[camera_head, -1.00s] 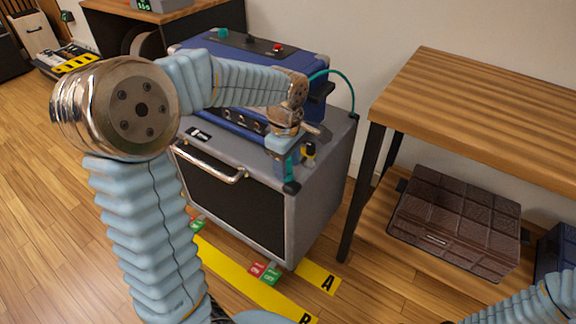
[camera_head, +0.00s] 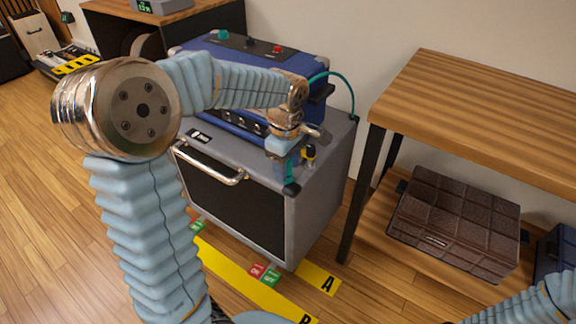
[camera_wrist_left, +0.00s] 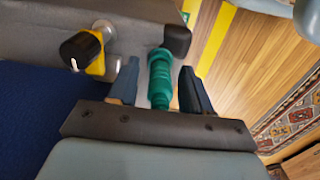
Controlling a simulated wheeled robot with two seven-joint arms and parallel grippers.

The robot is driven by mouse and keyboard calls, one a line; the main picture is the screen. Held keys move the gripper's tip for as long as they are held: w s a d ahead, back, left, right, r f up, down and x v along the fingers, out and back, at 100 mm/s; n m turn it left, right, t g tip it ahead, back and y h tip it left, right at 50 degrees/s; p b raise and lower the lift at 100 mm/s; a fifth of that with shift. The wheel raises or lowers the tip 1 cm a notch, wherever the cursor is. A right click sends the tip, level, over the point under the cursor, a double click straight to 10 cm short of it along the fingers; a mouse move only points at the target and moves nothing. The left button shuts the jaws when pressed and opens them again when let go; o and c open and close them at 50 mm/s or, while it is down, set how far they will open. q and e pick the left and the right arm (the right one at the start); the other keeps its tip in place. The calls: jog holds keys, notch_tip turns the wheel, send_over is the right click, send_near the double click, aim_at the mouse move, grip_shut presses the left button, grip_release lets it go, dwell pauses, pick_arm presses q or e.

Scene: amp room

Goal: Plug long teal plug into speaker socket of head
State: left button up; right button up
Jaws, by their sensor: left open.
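The blue amp head (camera_head: 250,62) sits on top of the grey speaker cabinet (camera_head: 325,160). Its speaker socket cannot be made out. A teal plug (camera_head: 290,172) is at the cabinet's front right top edge, beside a black corner piece. My left gripper (camera_head: 287,163) is over that edge, pointing down. In the left wrist view the teal plug (camera_wrist_left: 160,78) lies between my two open fingers (camera_wrist_left: 162,90), with a gap visible on each side. My right gripper is out of view; only part of the right arm shows at the lower right.
A black and yellow plug (camera_head: 309,152) stands on the cabinet close to my left gripper; it also shows in the left wrist view (camera_wrist_left: 82,50). A teal cable (camera_head: 343,85) curves behind the head. A wooden table (camera_head: 490,100) stands right, with a brown case (camera_head: 455,222) below.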

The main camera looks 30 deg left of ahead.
pick_arm(q)
jog(key=shift+c, duration=0.5)
grip_shut()
jog(key=shift+r, duration=0.15)
jog(key=shift+s+r+p, duration=0.15)
jog(key=shift+r+p, duration=2.45)
jog(key=shift+r, duration=0.3)
